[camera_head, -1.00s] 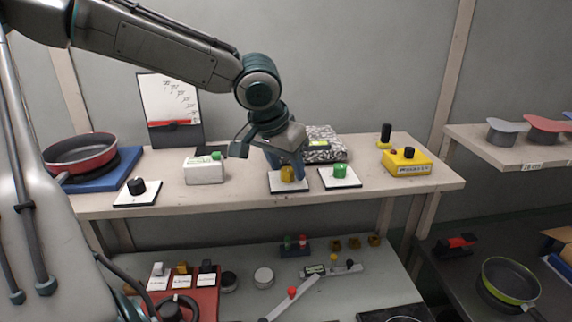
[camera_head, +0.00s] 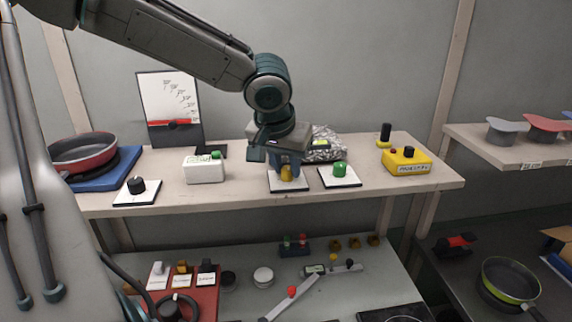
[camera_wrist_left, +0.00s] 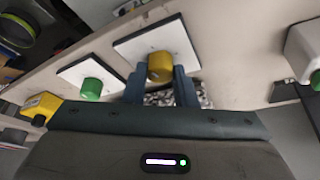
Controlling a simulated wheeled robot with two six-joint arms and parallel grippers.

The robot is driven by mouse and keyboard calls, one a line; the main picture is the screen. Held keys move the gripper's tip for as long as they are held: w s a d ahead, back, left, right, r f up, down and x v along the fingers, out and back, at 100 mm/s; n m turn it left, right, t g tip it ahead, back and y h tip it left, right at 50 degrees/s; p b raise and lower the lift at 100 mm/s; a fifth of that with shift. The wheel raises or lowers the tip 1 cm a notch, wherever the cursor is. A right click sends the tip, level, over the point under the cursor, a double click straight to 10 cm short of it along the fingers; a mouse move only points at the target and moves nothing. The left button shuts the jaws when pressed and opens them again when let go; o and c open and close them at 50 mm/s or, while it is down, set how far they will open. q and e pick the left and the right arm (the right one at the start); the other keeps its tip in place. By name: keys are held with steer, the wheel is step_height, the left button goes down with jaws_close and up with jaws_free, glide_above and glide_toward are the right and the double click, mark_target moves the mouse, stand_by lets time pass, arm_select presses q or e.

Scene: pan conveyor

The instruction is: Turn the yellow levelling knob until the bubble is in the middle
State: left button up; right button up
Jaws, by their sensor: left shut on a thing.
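The yellow knob (camera_head: 287,173) stands on a white square plate (camera_head: 290,186) near the front edge of the shelf; it also shows in the left wrist view (camera_wrist_left: 160,66). My left gripper (camera_head: 285,165) points down from above and is shut on the yellow knob, one blue finger on each side of it. A speckled grey block (camera_head: 330,152) behind the knob bears a small yellow-green vial (camera_head: 320,143), partly hidden by the gripper. The bubble in it is too small to make out. My right gripper is not in view.
A green knob (camera_head: 340,169) on its own plate stands close right of the gripper, and a black knob (camera_head: 137,185) on another stands further left. A white box (camera_head: 204,171) with a green button and a yellow box (camera_head: 408,164) flank them.

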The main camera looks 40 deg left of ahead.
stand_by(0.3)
arm_select(q)
steer(key=o, duration=1)
steer(key=shift+r, duration=0.1)
steer(key=p+v, duration=0.2)
steer(key=v, duration=0.8)
steer(key=shift+r, duration=0.35)
steer(key=shift+s+d, duration=0.1)
steer(key=shift+f, duration=0.15)
